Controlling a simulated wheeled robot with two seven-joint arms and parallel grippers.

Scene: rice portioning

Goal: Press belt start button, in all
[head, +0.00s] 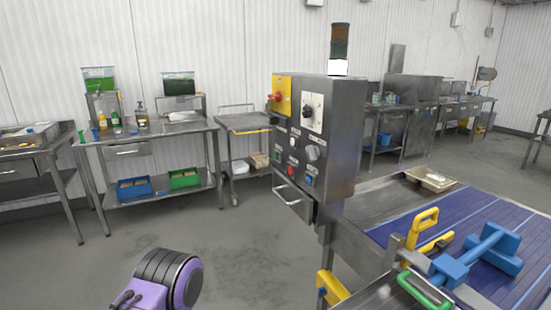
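A grey control box (338,140) stands at the centre beside the conveyor, its button face turned to the left. On that face are a green button (278,155), a red button (292,170), a blue button (310,181) and a grey knob (313,152). A red emergency knob (276,97) sits on a yellow plate, and a black selector (307,111) on a white plate. Labels are too small to read, so I cannot tell which is the start button. A purple and black arm part of mine shows at the bottom left, apart from the box.
The blue belt (405,232) is at the right, with a pale tray (432,180) at its far end. Yellow handles (428,222), a blue tool (478,255) and a green handle (424,291) are near it. Steel tables line the walls. Floor left of the box is clear.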

